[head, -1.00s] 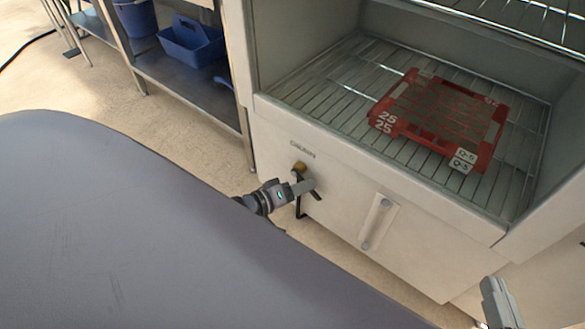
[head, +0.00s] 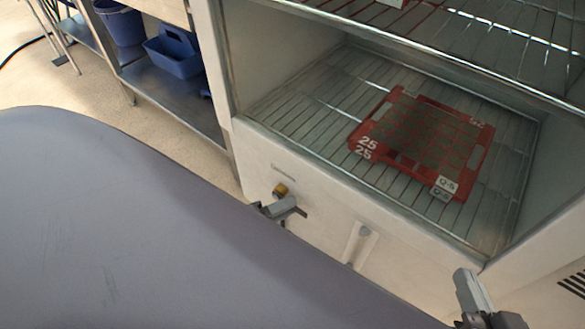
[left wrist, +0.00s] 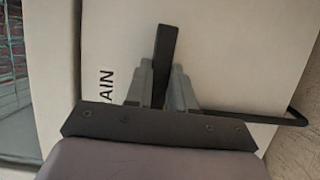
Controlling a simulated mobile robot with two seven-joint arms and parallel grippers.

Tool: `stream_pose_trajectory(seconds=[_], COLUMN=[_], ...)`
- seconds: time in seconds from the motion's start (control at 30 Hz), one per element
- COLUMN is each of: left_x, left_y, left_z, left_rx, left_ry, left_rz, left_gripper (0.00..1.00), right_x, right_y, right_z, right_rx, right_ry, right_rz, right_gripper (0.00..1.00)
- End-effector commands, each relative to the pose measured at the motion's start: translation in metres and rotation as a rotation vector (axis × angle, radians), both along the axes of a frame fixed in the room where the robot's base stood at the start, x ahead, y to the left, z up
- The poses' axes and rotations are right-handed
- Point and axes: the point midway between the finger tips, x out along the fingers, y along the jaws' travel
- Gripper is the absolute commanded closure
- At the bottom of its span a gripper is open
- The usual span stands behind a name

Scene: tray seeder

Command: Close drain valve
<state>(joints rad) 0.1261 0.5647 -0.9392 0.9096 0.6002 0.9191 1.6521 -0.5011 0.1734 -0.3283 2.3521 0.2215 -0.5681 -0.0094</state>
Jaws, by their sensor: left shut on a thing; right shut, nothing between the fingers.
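The drain valve has a brass-coloured body (head: 280,190) on the white cabinet front, under a small label. My left gripper (head: 294,204) is at the valve, just below and right of the brass part, and the dark handle tip (head: 303,212) sticks out past its fingers. In the left wrist view the black handle (left wrist: 165,50) stands between the two grey fingers, which are shut on it. Part of the word "DRAIN" shows beside it. My right gripper (head: 464,278) is shut and empty at the lower right, in front of the cabinet.
A red tray (head: 362,152) lies on the wire shelf (head: 300,110) inside the open cabinet. A vertical white handle (head: 358,245) is on the cabinet front, right of the valve. Blue containers (head: 175,55) stand on a metal rack at the left.

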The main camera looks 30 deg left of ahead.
Motion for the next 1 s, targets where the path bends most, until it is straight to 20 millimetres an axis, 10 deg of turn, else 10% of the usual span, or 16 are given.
stream_pose_trajectory(seconds=[0.6,0.63,0.7,1.0], left_x=[-0.0105,-0.0105,-0.0103,-0.011], left_y=[-0.0016,-0.0016,-0.0015,0.0006], left_z=[0.0008,0.0008,0.0008,0.001], left_rx=[-0.033,-0.033,-0.032,-0.027], left_ry=[0.004,0.004,0.004,0.004], left_rz=[-0.002,-0.002,-0.001,0.001], left_gripper=[1.0,0.67,0.51,0.51], right_x=[-0.0002,-0.0004,-0.0007,-0.0012], right_y=[0.0034,0.0034,0.0032,0.0027], right_z=[0.0018,0.0015,0.0011,0.0009], right_rx=[0.015,0.015,0.014,0.011], right_ry=[0.008,0.008,0.008,0.009], right_rz=[0.005,0.004,0.005,0.006], right_gripper=[1.0,1.0,1.0,1.0])
